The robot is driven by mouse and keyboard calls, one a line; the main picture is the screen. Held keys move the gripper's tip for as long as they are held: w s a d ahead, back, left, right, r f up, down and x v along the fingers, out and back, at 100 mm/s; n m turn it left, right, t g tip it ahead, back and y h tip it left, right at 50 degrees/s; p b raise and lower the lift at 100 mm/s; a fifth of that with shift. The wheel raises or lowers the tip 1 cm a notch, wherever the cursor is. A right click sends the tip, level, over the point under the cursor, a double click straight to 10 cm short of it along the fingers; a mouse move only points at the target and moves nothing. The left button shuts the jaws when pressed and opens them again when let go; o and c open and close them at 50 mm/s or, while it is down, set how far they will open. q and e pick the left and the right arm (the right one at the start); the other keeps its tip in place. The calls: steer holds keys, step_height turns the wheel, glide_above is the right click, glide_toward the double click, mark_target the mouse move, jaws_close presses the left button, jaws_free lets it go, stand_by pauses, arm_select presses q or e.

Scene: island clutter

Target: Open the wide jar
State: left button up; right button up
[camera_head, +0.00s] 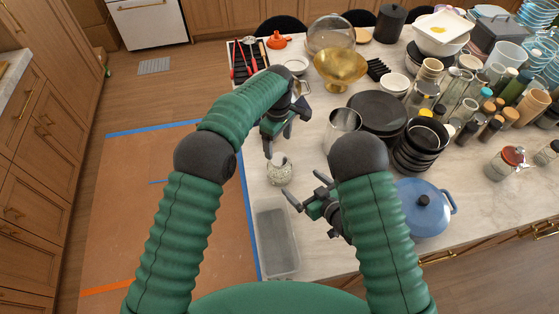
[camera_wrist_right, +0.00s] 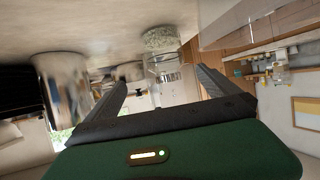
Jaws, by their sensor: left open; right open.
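A short, wide clear glass jar (camera_head: 280,170) stands on the counter between my two grippers, with pale speckled contents low inside. In the right wrist view, which is upside down, the jar (camera_wrist_right: 162,42) shows beyond and between the fingers. I cannot tell whether a lid is on it. My left gripper (camera_head: 279,138) is open just above and behind the jar, apart from it. My right gripper (camera_head: 304,186) is open and empty at the jar's front right, its fingers pointing toward it. The right fingers also show in the wrist view (camera_wrist_right: 160,80), with nothing between them.
A grey open bin (camera_head: 275,210) stands in front of the jar. A metal cup (camera_head: 345,121), dark plates (camera_head: 380,108) and a blue lidded pot (camera_head: 422,208) are to the right. A red-lidded jar (camera_head: 511,157) stands far right among several bottles. The counter's left edge is close to the jar.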

mark_target(275, 163)
arm_select(q)
steer(key=shift+d+r, duration=0.15)
steer(key=shift+d, duration=0.05)
steer(key=shift+s, duration=0.1)
arm_select(e)
steer(key=x, duration=1.1)
steer(key=a+x, duration=0.1)
steer(key=x, duration=0.4)
steer(key=shift+a+r, duration=0.2)
steer(key=shift+a, duration=0.05)
